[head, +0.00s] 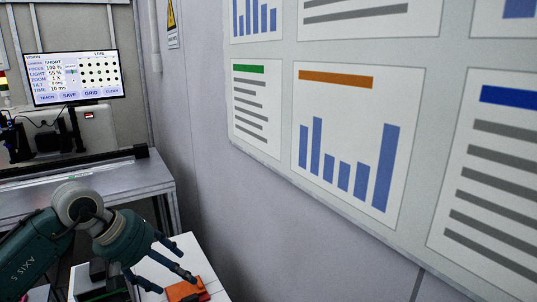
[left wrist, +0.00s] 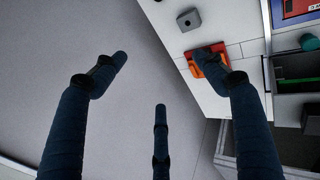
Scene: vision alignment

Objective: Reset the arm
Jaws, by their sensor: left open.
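My left arm comes in from the lower left of the head view, and its left gripper (head: 165,265) has its fingers spread, pointing right and down. In the left wrist view the left gripper (left wrist: 165,75) shows dark fingers spread wide with nothing between them. An orange item (head: 187,290) lies on a white surface just under the fingertips in the head view. In the left wrist view the orange item (left wrist: 211,66) is partly hidden behind the right-hand finger; I cannot tell if they touch. My right gripper is not in view.
A monitor (head: 72,78) stands on a grey workbench (head: 120,180) at the left. A wall board (head: 270,165) with charts fills the right. The white surface (left wrist: 180,42) also holds a small grey block (left wrist: 189,20). Dark bins (left wrist: 290,108) stand at the right of the wrist view.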

